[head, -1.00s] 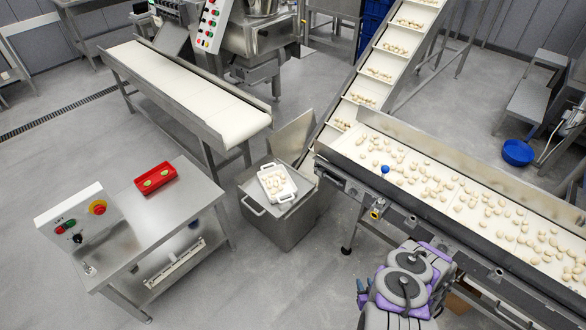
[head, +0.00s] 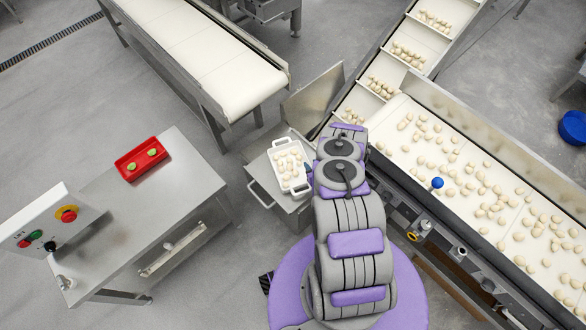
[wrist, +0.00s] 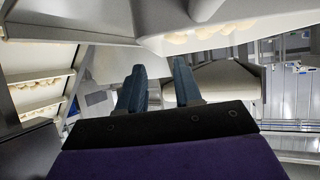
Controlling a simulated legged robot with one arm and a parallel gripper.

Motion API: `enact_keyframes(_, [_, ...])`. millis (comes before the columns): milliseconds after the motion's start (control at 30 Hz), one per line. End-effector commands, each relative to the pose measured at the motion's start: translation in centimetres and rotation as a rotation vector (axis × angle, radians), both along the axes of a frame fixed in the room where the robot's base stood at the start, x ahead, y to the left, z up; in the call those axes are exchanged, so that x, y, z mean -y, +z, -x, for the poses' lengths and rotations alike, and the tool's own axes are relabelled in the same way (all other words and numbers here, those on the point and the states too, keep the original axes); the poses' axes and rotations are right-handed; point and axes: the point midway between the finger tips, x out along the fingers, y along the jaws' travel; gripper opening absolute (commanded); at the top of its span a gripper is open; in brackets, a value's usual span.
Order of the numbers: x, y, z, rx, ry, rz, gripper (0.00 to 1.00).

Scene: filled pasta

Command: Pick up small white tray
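The small white tray (head: 282,143) holds several pale pasta pieces and rests on a grey metal bin (head: 262,172) in the middle of the head view. My arm reaches up to the tray's right side and covers part of that edge.
A steel table (head: 180,205) with a red tray (head: 120,165) stands at left. A white conveyor belt (head: 200,50) is behind. A pasta conveyor (head: 475,150) with a blue knob (head: 437,183) runs close at right. Open floor lies between the table and bin.

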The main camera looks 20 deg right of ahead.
Motion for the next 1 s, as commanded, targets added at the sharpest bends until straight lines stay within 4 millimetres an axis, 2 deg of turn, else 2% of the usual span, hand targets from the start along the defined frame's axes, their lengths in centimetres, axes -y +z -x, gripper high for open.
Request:
enact_keyframes(267, [0.5,-1.3,-1.3,-0.001,0.001,-0.003,0.34])
enact_keyframes(500, [0.9,-3.5,-4.0,0.0,0.003,-0.003,0.34])
enact_keyframes(767, [0.9,-3.5,-4.6,-0.002,0.0,-0.004,0.34])
enact_keyframes(1000, [0.9,-3.5,-4.6,-0.002,0.0,-0.004,0.14])
